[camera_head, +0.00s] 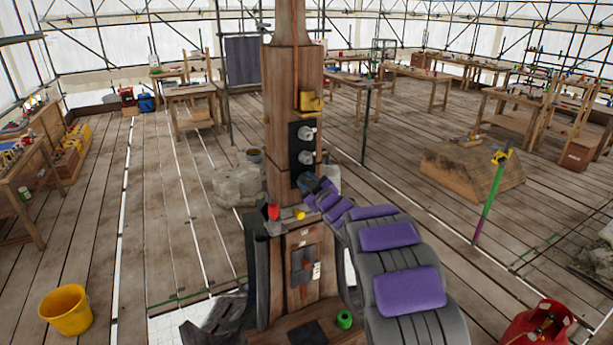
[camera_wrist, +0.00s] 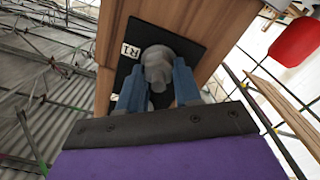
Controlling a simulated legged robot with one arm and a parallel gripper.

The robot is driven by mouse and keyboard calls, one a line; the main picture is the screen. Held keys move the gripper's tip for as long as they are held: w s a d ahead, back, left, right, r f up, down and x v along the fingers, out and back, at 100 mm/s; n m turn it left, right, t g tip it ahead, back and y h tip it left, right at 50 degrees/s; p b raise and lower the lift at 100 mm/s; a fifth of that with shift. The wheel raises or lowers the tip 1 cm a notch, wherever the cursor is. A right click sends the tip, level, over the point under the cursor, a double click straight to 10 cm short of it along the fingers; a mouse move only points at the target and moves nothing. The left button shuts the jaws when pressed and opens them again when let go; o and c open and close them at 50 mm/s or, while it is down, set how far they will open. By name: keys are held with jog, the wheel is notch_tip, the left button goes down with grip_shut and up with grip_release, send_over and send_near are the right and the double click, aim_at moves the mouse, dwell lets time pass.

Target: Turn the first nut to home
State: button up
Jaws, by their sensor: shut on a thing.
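A wooden spire post (camera_head: 291,90) stands upright in the middle of the head view. A black plate (camera_head: 294,147) on its face carries light grey nuts, an upper one (camera_head: 306,133) and a middle one (camera_head: 307,157). My gripper (camera_head: 308,183) is at the plate's lower end, where it hides what is there. In the wrist view my gripper's blue fingers (camera_wrist: 157,92) stand on both sides of a rounded grey nut (camera_wrist: 158,66) and are shut on it. A white label reading R1 (camera_wrist: 130,50) is on the plate beside this nut. The nut's turn angle cannot be told.
A ledge on the post below my gripper holds a red item (camera_head: 273,211) and a yellow item (camera_head: 299,214). A yellow bracket (camera_head: 310,101) sits above the plate. A yellow bucket (camera_head: 66,309) stands at lower left, a red gas bottle (camera_head: 537,326) at lower right.

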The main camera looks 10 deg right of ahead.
jog(key=shift+d+f+m+p, duration=0.1)
jog(key=shift+f+m+p, duration=0.35)
jog(key=shift+m+p, duration=0.4)
jog(key=shift+m, duration=0.35)
jog(key=o, duration=1)
jog(key=shift+w+r, duration=0.1)
jog(key=shift+r, duration=0.05)
jog(key=shift+o, duration=0.2)
jog(key=shift+r, duration=0.15)
jog(key=b+v, duration=0.4)
jog(key=v, duration=1.3)
jog(key=shift+s, duration=0.2)
jog(key=shift+d, duration=0.1)
